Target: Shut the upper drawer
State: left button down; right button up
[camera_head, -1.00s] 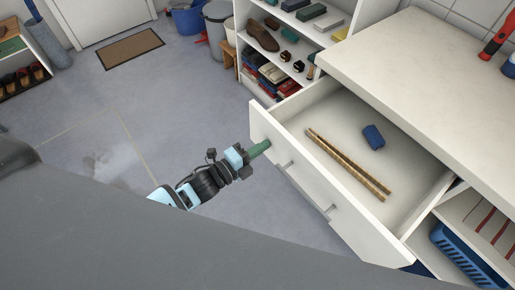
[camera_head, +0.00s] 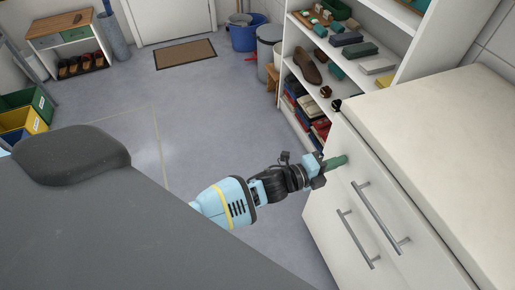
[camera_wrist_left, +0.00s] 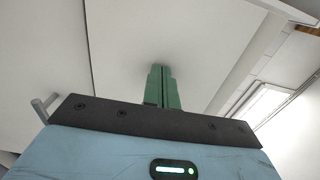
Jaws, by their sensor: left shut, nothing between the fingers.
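The upper drawer (camera_head: 368,167) is a white front with a long metal handle (camera_head: 380,217), in the white cabinet under the pale worktop. It now sits close under the worktop, and no opening into it shows. Whether a thin gap is left I cannot tell. My left gripper (camera_head: 335,163) is shut and empty, its green fingers at the drawer front near its far end, beyond the handle. In the left wrist view the shut fingers (camera_wrist_left: 161,85) point at the white front (camera_wrist_left: 190,35) and seem to touch it. My right gripper is in neither view.
A lower front with its own handle (camera_head: 357,240) is below the drawer. Open shelves (camera_head: 345,60) with shoes, boxes and folded cloths stand beyond the cabinet. Buckets (camera_head: 244,36), a doormat (camera_head: 185,53) and a shoe bench (camera_head: 75,42) are farther off. The grey floor between is clear.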

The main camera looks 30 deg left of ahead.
pick_arm(q)
jog(key=shift+x, duration=0.9)
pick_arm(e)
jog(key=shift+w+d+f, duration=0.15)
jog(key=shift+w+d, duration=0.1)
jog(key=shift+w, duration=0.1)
pick_arm(q)
jog(key=shift+r, duration=0.3)
